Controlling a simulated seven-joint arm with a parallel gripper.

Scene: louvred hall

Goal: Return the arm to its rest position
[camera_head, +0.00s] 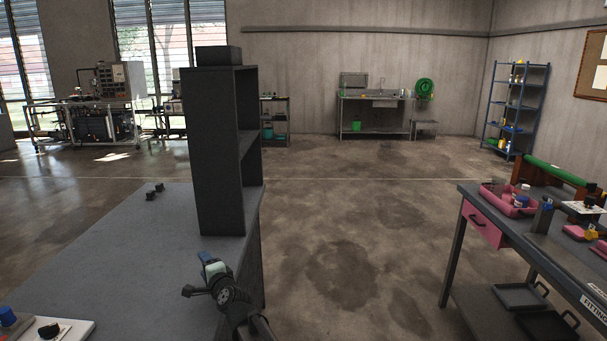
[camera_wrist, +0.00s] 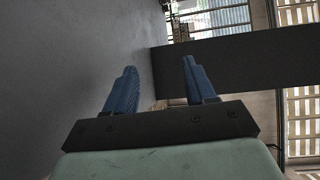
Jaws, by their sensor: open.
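My gripper (camera_head: 205,258) is at the right edge of the grey worktop in the head view, in front of the dark shelf unit (camera_head: 214,150). In the wrist view its two blue fingers (camera_wrist: 159,68) stand apart with nothing between them. The gripper is open and empty. My arm comes up from the bottom of the head view, and most of it is out of sight.
The grey worktop (camera_head: 110,250) holds two small black pieces (camera_head: 154,192) and a white board (camera_head: 50,331) at front left. A workbench (camera_head: 535,243) with a pink tray (camera_head: 508,205) stands at right. Open concrete floor (camera_head: 350,230) lies between.

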